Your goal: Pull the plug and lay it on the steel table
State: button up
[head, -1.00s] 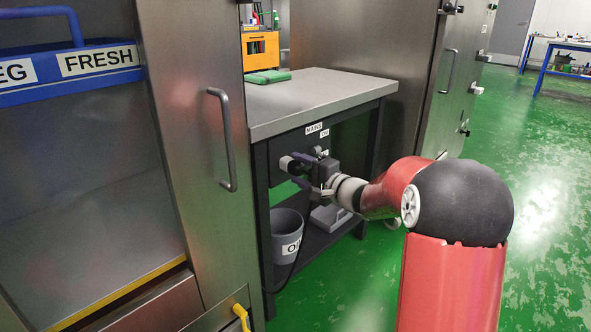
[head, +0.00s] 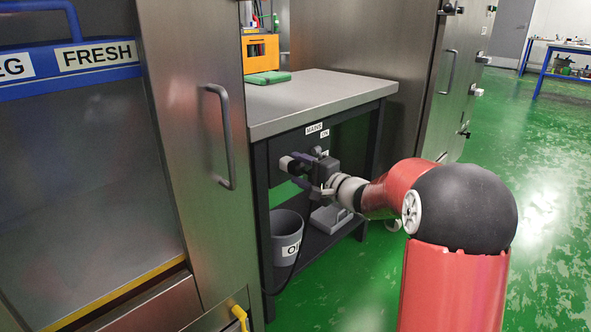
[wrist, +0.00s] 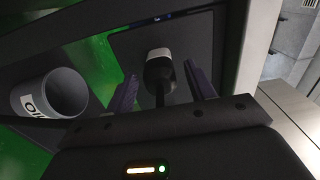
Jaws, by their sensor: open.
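The plug (wrist: 160,72) shows in the wrist view as a black body below a pale end piece, against a dark panel under the steel table. Its black cable runs down toward my gripper. My gripper (head: 306,173) is open in front of the panel. In the wrist view its two purple fingers stand on either side of the plug, with visible gaps, so it looks apart from both. In the head view a pale end shows beside my gripper and the black body is hard to tell apart from it. The steel table (head: 300,103) has a wide bare top.
A green item (head: 267,77) and an orange crate (head: 261,48) stand at the table's back. A grey bucket (head: 287,233) is on the lower shelf, beside a grey object (head: 328,217). A steel cabinet door with a handle (head: 222,135) closes the table's left side.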

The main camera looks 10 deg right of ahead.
aim_at(303, 171)
jog(key=shift+b, duration=0.55)
grip_shut()
jog(key=shift+s+d, duration=0.1)
jog(key=shift+b+v, duration=0.6)
jog(key=shift+v, duration=2.25)
jog(key=shift+s+d, duration=0.1)
